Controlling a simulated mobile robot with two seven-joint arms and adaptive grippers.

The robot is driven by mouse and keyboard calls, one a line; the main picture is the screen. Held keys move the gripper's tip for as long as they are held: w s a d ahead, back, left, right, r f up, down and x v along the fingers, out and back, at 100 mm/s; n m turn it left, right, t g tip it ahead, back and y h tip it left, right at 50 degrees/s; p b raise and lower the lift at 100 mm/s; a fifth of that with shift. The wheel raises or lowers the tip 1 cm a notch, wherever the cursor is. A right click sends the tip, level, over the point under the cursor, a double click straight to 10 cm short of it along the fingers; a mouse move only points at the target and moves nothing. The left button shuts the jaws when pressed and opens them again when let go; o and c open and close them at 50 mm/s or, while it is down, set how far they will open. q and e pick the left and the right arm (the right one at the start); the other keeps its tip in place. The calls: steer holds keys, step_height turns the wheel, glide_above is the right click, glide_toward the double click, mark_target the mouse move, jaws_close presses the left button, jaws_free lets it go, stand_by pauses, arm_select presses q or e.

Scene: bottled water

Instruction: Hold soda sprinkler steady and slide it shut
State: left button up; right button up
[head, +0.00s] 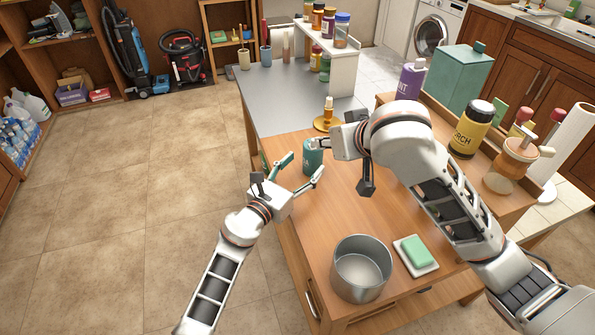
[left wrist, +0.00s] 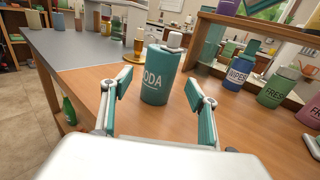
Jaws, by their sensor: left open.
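The soda sprinkler (head: 313,161) is a teal container standing upright on the wooden table. In the left wrist view the sprinkler (left wrist: 158,83) shows a "SODA" label and a pale cap at its top right. My left gripper (head: 302,169) is open just in front of it. In the left wrist view its teal-padded fingers (left wrist: 158,90) are spread to either side, with the sprinkler beyond and between them. My right gripper (head: 342,155) is at the sprinkler's upper right, close to its top. Its fingers are partly hidden by its own arm, and contact is unclear.
A brass-coloured stand (head: 327,122) is behind the sprinkler. A metal pot (head: 361,268) and a green soap on a white dish (head: 416,256) are at the table's front. A raised shelf with bottles (head: 469,128) lines the right side. The grey tabletop (head: 285,98) farther back is mostly clear.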

mark_target(307, 161)
arm_select(q)
steer(key=x, duration=0.5)
steer(key=shift+w+d, duration=0.15)
steer(key=shift+w, duration=0.15)
steer(key=c, duration=1.3)
steer(key=shift+o, duration=1.3)
steer(key=shift+c, duration=0.4)
